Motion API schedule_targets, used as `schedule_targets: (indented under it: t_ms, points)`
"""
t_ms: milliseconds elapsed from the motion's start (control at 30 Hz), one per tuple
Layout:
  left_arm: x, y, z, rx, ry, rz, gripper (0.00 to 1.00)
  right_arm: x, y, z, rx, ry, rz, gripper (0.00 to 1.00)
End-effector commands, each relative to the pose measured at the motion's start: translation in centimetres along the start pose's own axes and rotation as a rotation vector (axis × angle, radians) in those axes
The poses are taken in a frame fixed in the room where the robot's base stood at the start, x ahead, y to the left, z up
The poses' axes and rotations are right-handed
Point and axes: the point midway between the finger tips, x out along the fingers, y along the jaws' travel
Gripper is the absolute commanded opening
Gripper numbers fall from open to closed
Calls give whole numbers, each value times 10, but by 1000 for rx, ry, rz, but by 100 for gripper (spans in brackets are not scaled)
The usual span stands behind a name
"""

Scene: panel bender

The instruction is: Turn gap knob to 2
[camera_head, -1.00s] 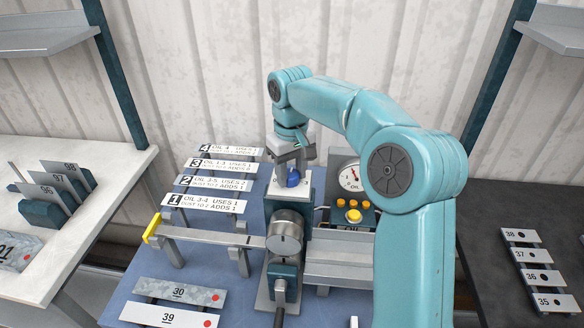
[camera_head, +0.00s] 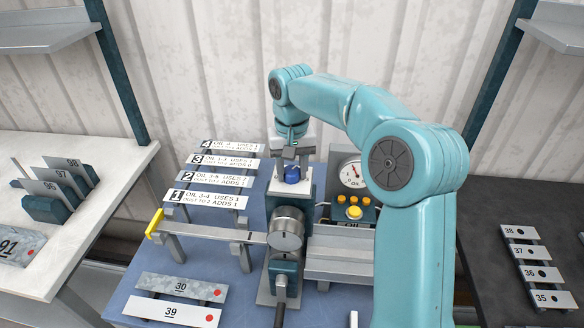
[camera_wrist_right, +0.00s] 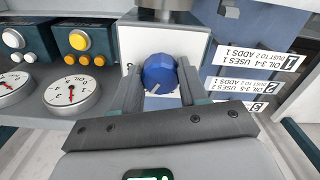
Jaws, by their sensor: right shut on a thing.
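The gap knob is a blue knob (camera_head: 292,174) on top of the bender's post in the head view. It also shows in the right wrist view (camera_wrist_right: 160,74), with a short pale mark on its side facing that camera. My right gripper (camera_head: 291,160) points down over the knob. In the right wrist view its two fingers stand on either side of the knob, and it is shut on it. No numbers around the knob are readable, so its setting cannot be told. My left gripper is not in view.
A dial gauge (camera_head: 350,173) and a panel with yellow and orange buttons (camera_head: 354,212) stand right of the post. Numbered strips (camera_head: 204,199) stand to its left. A round steel drum (camera_head: 286,228) and a yellow-ended bar (camera_head: 205,234) lie in front.

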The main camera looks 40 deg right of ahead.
Motion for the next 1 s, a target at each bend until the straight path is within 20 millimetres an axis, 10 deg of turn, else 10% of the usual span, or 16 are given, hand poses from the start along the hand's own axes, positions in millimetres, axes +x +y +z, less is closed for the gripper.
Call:
schedule_targets:
  t_ms: [233, 267, 333, 733, 1000]
  points:
    - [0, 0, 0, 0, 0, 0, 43, -3, 0, -3, 1, 14, -2, 13]
    - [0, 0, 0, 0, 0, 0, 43, -3, 0, -3, 1, 14, -2, 53]
    - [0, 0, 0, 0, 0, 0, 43, -2, 0, -2, 0, 12, -2, 69]
    - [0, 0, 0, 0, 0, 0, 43, -12, 0, -2, 0, 7, -1, 69]
    - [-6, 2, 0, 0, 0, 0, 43, -79, -1, -2, -1, 11, -3, 69]
